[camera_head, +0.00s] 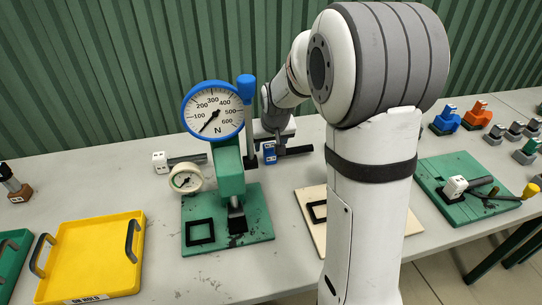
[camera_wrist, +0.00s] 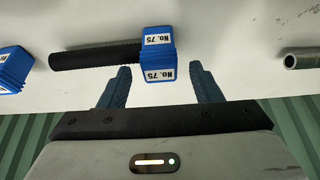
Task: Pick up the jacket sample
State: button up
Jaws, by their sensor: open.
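A black ribbed hose piece (camera_wrist: 98,54) lies on the table with a blue block labelled "No. 75" (camera_wrist: 157,62) on its end. In the head view its black rod (camera_head: 296,150) and blue block (camera_head: 270,153) show behind the gauge stand. I take it as the jacket sample, though no label says so. My gripper (camera_wrist: 161,75) is open, its blue ribbed fingers on either side of the blue block with gaps at both sides. Whether the fingertips are down at the block's height I cannot tell. In the head view my arm hides much of the area.
A gauge stand (camera_head: 230,170) on a green base stands close by. A white block with a grey rod (camera_head: 160,161) lies left of it. A yellow tray (camera_head: 92,258) sits front left. A green board (camera_head: 450,172) with parts is at right. A grey tube (camera_wrist: 303,58) shows in the wrist view.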

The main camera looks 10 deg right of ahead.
jog(key=shift+f, duration=0.1)
grip_shut()
dwell(0.6)
